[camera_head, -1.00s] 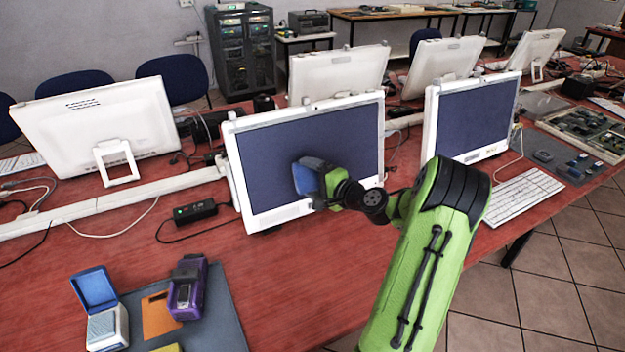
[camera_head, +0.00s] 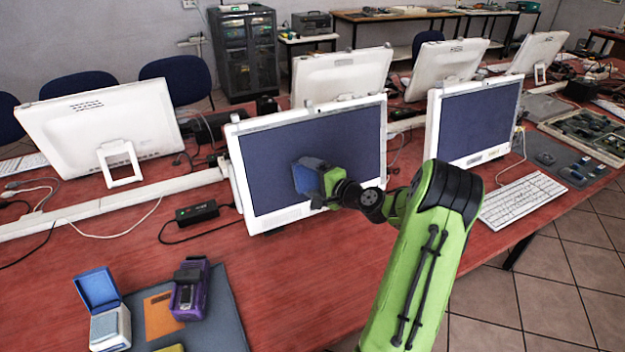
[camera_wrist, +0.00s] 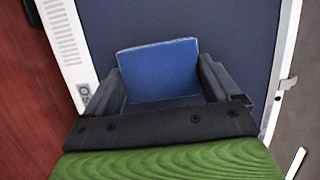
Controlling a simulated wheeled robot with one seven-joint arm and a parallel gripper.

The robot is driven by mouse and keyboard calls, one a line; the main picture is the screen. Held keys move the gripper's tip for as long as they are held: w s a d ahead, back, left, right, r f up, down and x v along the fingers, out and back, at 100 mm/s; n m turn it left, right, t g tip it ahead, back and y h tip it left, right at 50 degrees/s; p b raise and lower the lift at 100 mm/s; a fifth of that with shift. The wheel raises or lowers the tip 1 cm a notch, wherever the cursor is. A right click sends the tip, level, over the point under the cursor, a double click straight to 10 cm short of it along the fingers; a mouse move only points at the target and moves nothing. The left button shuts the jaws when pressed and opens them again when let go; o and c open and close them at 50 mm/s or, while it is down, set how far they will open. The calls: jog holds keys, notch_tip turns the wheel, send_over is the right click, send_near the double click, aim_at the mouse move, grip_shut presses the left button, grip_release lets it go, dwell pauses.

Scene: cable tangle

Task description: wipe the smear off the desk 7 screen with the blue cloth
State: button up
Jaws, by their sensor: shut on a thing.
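The nearest white-framed monitor (camera_head: 345,145) stands on the red desk with its dark blue screen facing me. The blue cloth (camera_head: 306,176) is a folded pad at the lower middle of that screen. My gripper (camera_head: 320,182) is shut on the cloth and holds it against or very close to the screen. In the wrist view, the cloth (camera_wrist: 158,70) sits between the two dark fingers, with the screen (camera_wrist: 235,35) behind it. I see no smear on the visible screen; the cloth and gripper hide part of it. No desk number is readable.
A second monitor (camera_head: 478,120) stands to the right with a keyboard (camera_head: 520,200) before it. A black adapter (camera_head: 197,212) with a cable lies left. A grey mat (camera_head: 225,315) at front left holds a purple device (camera_head: 190,290). The desk front middle is clear.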

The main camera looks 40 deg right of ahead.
jog(key=shift+w, duration=0.2)
jog(key=shift+d, duration=0.1)
jog(key=shift+f, duration=0.1)
dwell(1.0)
jog(key=s+a+r, duration=0.1)
jog(key=s, duration=0.4)
jog(key=shift+s+a+r+b, duration=0.15)
jog(key=shift+s+a+b, duration=0.15)
jog(key=shift+a+b, duration=0.1)
